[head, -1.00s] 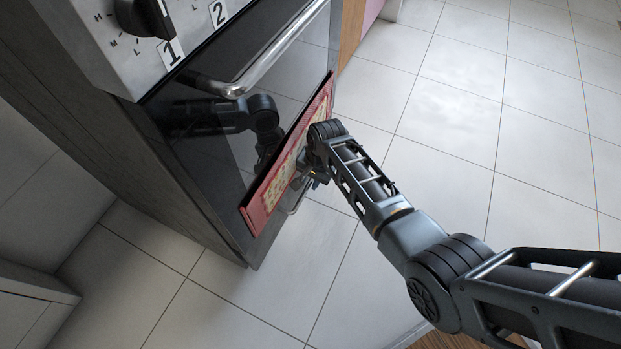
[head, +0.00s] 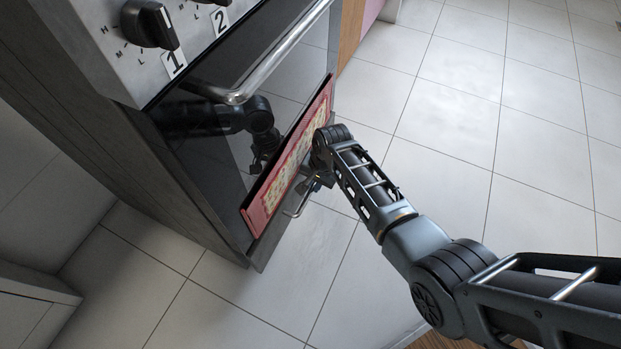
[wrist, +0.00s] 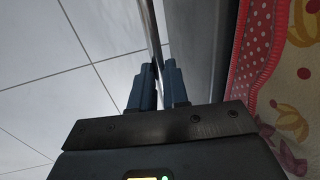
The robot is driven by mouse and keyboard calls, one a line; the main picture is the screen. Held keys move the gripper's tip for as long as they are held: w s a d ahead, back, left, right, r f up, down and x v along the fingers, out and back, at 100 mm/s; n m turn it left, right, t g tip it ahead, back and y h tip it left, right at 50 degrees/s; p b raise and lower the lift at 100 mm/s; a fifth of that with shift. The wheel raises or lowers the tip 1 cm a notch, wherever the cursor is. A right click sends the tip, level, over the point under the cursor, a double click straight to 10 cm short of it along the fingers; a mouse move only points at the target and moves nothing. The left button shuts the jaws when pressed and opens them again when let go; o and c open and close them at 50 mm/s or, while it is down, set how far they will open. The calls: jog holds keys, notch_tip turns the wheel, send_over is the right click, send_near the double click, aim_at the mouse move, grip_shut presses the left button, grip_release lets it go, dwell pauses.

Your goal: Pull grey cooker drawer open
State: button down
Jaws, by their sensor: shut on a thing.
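The grey cooker drawer (head: 266,250) is the low front panel under the dark oven door, largely hidden behind the towel and my arm. Its thin metal bar handle (head: 291,213) sticks out near my gripper (head: 312,186). In the wrist view the handle bar (wrist: 151,35) runs down between the two blue fingers of my gripper (wrist: 158,84), which are shut on it. The drawer's grey front (wrist: 197,45) stands just to the right of the fingers. I cannot tell for certain whether a gap shows behind the drawer front.
A red-edged patterned towel (head: 262,212) hangs on the oven door, close to my wrist, and fills the right of the wrist view (wrist: 290,60). The oven door's chrome handle (head: 280,50) and knobs (head: 150,24) are above. The tiled floor (head: 440,150) is clear.

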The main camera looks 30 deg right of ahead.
jog(key=s+d+p, duration=0.5)
jog(key=s+d, duration=0.2)
jog(key=s, duration=0.3)
jog(key=s+d+p, duration=0.5)
jog(key=s+d, duration=0.2)
jog(key=s, duration=0.2)
jog(key=shift+s+d+p, duration=0.15)
jog(key=shift+s+p, duration=0.25)
jog(key=c, duration=1.1)
grip_release()
jog(key=shift+r, duration=0.1)
jog(key=r+p, duration=0.1)
jog(key=r, duration=0.1)
jog(key=r+p, duration=0.1)
jog(key=r, duration=0.2)
jog(key=s+d+r+p, duration=0.1)
jog(key=r, duration=0.1)
jog(key=shift+s+r+p, duration=0.1)
jog(key=shift+r+p, duration=0.15)
jog(key=shift+p, duration=0.15)
